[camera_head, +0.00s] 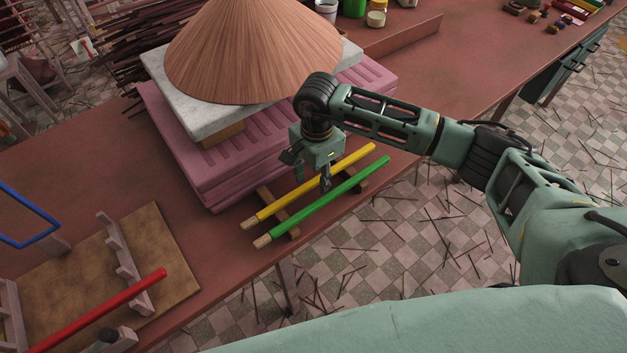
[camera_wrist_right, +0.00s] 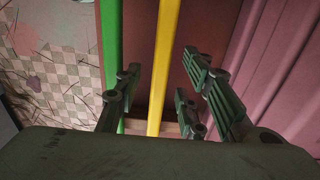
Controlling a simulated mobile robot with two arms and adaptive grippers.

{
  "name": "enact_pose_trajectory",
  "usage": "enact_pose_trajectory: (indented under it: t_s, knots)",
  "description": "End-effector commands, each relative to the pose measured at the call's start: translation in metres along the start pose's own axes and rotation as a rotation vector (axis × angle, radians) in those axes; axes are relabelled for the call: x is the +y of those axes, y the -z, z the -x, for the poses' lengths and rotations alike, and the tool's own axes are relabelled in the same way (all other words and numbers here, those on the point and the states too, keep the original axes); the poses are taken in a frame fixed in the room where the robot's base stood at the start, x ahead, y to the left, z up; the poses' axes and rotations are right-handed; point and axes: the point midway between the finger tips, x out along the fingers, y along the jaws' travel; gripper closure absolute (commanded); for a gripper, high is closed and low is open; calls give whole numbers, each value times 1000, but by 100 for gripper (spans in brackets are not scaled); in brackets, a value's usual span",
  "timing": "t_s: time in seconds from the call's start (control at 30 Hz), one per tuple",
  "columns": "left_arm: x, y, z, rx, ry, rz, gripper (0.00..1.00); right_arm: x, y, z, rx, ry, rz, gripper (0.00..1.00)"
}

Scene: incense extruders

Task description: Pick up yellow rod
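The yellow rod (camera_head: 310,187) lies on small wooden supports near the table's front edge, parallel to the green rod (camera_head: 330,196). My right gripper (camera_head: 312,180) is above the rods, pointing down. In the right wrist view the yellow rod (camera_wrist_right: 164,65) runs between the open fingers (camera_wrist_right: 166,98), and the green rod (camera_wrist_right: 111,60) passes by the left finger. The fingers look apart from the yellow rod, and nothing is held. My left gripper is not in view.
A stack of pink trays (camera_head: 212,178) with a white slab and a conical hat (camera_head: 250,50) stands just behind the rods. A red rod (camera_head: 100,308) rests on a notched rack at the lower left, beside a blue frame (camera_head: 28,208). The tiled floor lies beyond the table edge.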

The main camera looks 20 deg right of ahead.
Motion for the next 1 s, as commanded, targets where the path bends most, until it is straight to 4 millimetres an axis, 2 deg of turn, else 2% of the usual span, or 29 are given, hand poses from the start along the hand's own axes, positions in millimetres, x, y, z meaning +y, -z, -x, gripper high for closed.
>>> enact_pose_trajectory:
  t_s: [0.07, 0.4, 0.8, 1.0]
  knots:
    - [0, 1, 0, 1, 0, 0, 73, 0, 0, 0, 0, 0, 0, 71]
    - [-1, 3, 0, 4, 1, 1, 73, 0, 0, 1, 0, 0, 0, 100]
    - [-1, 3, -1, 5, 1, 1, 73, 0, 0, 2, 0, 1, -1, 100]
    - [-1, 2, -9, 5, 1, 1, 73, -2, 0, 15, 0, 5, 0, 100]
